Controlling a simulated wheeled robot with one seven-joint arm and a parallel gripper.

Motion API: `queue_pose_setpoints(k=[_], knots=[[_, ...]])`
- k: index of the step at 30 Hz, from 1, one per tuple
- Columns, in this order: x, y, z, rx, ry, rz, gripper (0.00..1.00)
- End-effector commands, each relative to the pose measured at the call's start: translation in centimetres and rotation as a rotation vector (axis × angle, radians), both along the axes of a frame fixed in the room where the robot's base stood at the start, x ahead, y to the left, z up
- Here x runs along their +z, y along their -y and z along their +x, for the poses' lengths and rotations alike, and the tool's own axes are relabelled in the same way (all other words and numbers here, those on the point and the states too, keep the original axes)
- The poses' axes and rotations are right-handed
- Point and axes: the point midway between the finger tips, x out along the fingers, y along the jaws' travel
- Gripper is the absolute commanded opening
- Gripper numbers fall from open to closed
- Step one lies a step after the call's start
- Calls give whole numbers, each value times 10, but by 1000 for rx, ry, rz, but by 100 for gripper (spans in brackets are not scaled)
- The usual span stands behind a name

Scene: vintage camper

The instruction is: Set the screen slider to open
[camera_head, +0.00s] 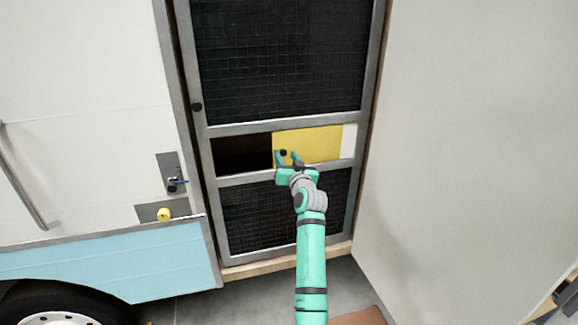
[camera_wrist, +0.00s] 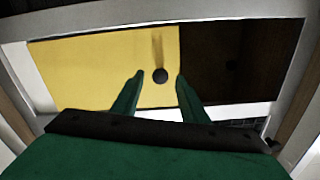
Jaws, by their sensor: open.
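The screen slider is a yellow panel (camera_head: 312,143) in the middle band of the screen door. A small black knob (camera_head: 283,153) sits near the panel's left edge. In the wrist view the yellow panel (camera_wrist: 100,68) is at left, the dark gap (camera_wrist: 225,60) at right and the knob (camera_wrist: 160,75) between them. My gripper (camera_head: 287,156) is open, its fingertips on either side of the knob; in the wrist view they (camera_wrist: 160,78) also flank it. Contact cannot be told.
Dark mesh (camera_head: 280,60) fills the door above the slot, and more mesh (camera_head: 260,215) lies below. A white door panel (camera_head: 460,130) stands at right. The camper wall at left has a latch (camera_head: 172,178) and a yellow knob (camera_head: 164,215).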

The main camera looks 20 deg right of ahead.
Motion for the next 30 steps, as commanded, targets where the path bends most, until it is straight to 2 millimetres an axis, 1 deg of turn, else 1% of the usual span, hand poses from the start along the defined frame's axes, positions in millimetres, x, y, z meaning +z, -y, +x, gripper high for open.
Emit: queue_pose_setpoints(k=[9, 15, 21, 30], knots=[[-1, -12, -50, 4, 0, 0, 40], [-1, -18, -77, 6, -1, 0, 40], [-1, -20, -90, 6, -1, 0, 40], [0, -19, -92, 5, -1, 0, 40]])
